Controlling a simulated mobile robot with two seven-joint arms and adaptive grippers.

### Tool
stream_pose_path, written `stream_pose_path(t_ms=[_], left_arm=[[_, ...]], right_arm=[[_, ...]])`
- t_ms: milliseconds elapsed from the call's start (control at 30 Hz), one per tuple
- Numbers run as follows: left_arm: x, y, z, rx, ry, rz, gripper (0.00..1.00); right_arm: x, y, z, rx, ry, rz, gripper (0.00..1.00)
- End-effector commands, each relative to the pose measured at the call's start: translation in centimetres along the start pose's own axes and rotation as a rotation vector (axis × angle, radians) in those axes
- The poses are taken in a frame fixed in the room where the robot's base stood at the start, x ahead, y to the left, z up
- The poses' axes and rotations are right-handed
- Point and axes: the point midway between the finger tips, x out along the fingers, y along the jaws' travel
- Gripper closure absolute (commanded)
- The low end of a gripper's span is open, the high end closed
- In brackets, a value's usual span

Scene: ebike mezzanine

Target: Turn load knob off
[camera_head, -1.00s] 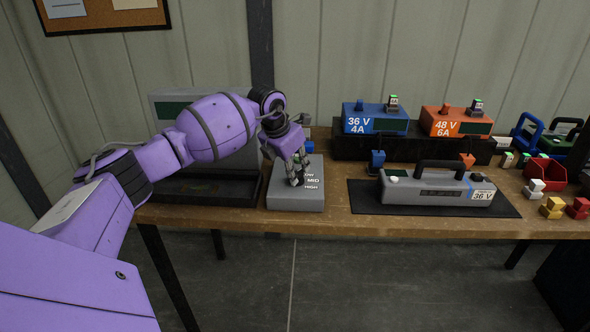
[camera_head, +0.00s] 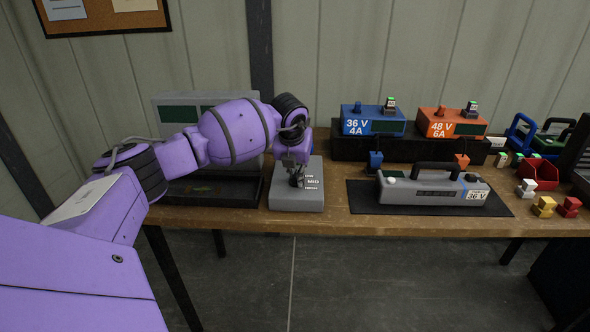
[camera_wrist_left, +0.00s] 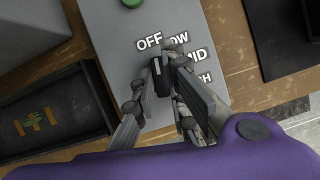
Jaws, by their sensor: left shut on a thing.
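The grey load box (camera_head: 290,200) sits on the bench, with OFF, LOW, MID and HIGH printed on its top; the box also shows in the left wrist view (camera_wrist_left: 112,45). Its black load knob (camera_wrist_left: 160,77) has a white mark that points roughly toward the OFF label (camera_wrist_left: 149,42). My left gripper (camera_head: 297,179) reaches down onto the box from above. In the left wrist view its fingers (camera_wrist_left: 157,82) are shut on the knob, one on each side. In the head view the fingers hide the knob. My right gripper is not in view.
A green button (camera_wrist_left: 132,2) is on the box. A dark tray (camera_head: 210,190) lies left of the box. A grey 36 V battery (camera_head: 432,192) lies on a black mat to the right. Blue (camera_head: 358,126) and orange (camera_head: 435,127) chargers stand behind.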

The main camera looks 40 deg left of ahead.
Motion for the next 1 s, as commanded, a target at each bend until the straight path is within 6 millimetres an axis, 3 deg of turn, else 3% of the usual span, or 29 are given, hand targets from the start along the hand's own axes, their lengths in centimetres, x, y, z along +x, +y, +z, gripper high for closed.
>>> stream_pose_path(t_ms=[300,867,900,1000], left_arm=[[-0.09,-0.14,0.05,-0.128,0.0,0.052,1.0],[0.03,-0.09,-0.01,-0.159,0.001,0.065,1.0],[0.03,-0.09,-0.01,-0.159,0.001,0.065,0.84],[0.03,-0.09,-0.01,-0.158,0.001,0.065,0.71]], right_arm=[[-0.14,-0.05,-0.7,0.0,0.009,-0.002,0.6],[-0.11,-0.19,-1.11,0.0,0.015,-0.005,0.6],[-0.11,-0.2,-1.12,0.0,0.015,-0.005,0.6],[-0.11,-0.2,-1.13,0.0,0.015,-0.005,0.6]])
